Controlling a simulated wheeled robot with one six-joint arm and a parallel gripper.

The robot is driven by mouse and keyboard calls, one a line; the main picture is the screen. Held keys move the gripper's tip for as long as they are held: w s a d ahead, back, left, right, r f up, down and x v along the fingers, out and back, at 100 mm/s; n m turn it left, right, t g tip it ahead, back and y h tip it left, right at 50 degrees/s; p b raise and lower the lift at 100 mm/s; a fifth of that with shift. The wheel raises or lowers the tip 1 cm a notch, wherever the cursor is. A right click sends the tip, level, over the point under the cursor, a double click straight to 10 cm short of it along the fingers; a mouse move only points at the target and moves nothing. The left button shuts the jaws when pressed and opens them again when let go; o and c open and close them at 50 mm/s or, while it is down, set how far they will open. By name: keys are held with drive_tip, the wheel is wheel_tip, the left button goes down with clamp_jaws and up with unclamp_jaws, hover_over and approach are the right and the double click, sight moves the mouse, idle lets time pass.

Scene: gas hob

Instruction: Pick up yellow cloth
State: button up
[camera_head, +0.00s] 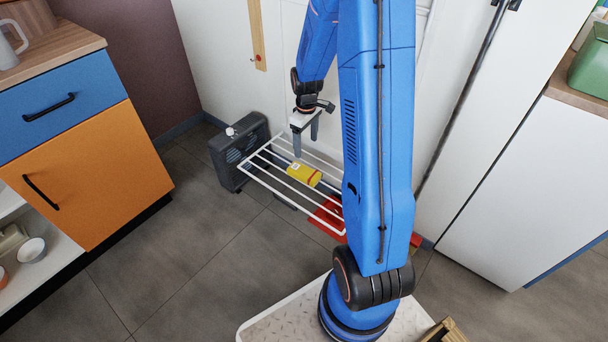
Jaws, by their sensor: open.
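My gripper (306,146) is open and empty, pointing down above the rack. In the picture its fingertips show just above the cloth, over its far side. I cannot tell the exact height gap, but no contact shows. My blue arm hides the right end of the rack.
A dark grey heater-like box (236,152) stands at the rack's left end. A red item (328,214) shows below the rack's right part. The white wall panel (225,60) is close behind. An orange cabinet (90,175) stands left, with clear floor between.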

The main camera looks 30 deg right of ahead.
sight(306, 172)
wheel_tip(306, 172, down, 16)
drive_tip(key=shift+s+f, duration=0.1)
drive_tip(key=shift+s, duration=0.05)
idle(0.7)
drive_tip(key=c, duration=1.2)
